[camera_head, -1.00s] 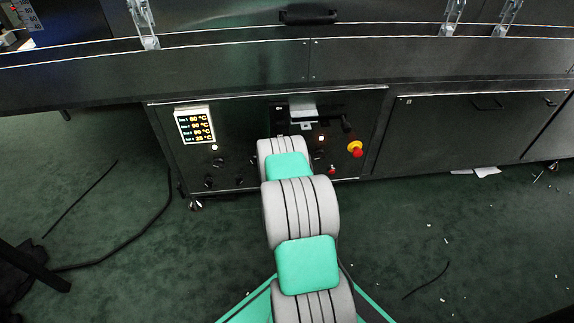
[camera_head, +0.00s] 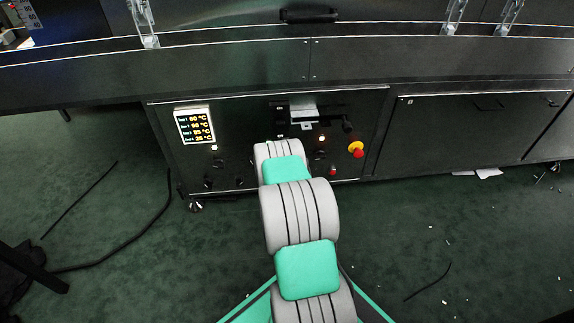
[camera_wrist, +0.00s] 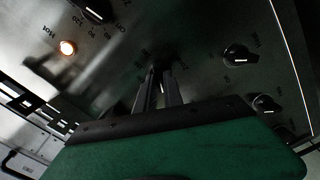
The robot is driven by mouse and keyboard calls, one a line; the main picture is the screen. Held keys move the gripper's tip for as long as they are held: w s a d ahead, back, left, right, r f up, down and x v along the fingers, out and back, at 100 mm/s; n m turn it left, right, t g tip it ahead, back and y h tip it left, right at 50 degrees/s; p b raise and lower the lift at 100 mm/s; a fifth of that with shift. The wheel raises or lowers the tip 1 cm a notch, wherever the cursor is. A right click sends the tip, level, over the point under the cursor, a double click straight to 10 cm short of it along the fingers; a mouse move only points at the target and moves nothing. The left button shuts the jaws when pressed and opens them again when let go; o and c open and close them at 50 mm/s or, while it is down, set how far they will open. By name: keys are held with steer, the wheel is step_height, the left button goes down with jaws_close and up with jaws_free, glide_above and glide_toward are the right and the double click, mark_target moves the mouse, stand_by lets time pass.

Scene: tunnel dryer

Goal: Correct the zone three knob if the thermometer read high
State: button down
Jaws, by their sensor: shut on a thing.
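The dark control panel (camera_head: 232,150) has a white-framed display (camera_head: 194,126) with four lit zone temperatures, too small to read surely. The third looks like 95 °C and the fourth like 25 °C. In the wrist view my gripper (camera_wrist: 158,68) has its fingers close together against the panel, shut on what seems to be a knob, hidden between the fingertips. Other black knobs with white pointer marks sit around it: one at the upper left (camera_wrist: 96,10), one at the right (camera_wrist: 238,54), one at the lower right (camera_wrist: 265,103). In the head view my arm hides the gripper.
A lit lamp (camera_wrist: 68,47) is left of the gripper. A red emergency button on yellow (camera_head: 356,149) and a grey bracket (camera_head: 304,112) are on the panel. A black cable (camera_head: 140,229) lies on the green floor.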

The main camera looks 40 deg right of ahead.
steer(key=c, duration=1.5)
jaws_free()
steer(key=shift+o, duration=0.2)
steer(key=v, duration=0.7)
steer(key=shift+s+a, duration=0.25)
steer(key=shift+s, duration=0.05)
